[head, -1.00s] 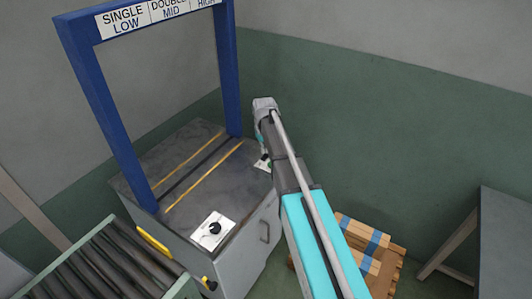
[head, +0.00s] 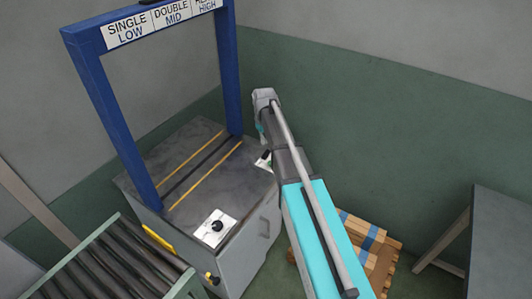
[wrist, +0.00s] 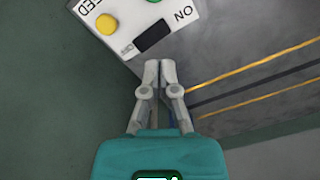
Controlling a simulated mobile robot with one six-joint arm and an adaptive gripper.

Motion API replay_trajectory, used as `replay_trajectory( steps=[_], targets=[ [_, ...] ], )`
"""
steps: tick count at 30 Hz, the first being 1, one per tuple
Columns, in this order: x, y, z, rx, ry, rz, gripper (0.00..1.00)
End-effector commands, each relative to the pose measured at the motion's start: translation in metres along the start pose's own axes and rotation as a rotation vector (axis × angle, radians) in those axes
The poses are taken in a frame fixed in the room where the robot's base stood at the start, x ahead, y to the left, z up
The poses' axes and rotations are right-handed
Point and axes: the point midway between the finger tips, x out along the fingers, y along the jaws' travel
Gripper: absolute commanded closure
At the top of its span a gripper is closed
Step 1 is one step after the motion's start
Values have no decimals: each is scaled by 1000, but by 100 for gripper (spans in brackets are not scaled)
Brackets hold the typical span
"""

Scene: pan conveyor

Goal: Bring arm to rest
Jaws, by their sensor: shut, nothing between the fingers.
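My gripper (wrist: 159,68) is shut and empty in the wrist view, its two grey fingers together. Its fingertips appear just below a white control panel (wrist: 190,22). The panel has a yellow button (wrist: 106,24), a dark rocker or window (wrist: 153,37) and the letters "ON". A green button shows partly at the top edge. In the head view my arm reaches up from the bottom toward the right side of the grey cabinet (head: 200,170). The gripper itself is hidden behind my arm there. Whether the fingers touch the panel cannot be told.
A blue frame (head: 108,110) with a sign (head: 165,18) stands over the cabinet. A white plate with a black knob (head: 215,228) is on its front corner.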

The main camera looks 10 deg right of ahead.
Motion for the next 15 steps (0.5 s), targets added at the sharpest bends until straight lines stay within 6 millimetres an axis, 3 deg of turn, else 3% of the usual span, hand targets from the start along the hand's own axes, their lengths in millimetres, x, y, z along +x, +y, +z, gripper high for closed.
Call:
replay_trajectory(
  steps=[8, 15],
  targets=[
    [0, -1, 2, 1, 0, 0, 100],
    [-7, -11, 36, 31, 0, 0, 100]
  ],
)
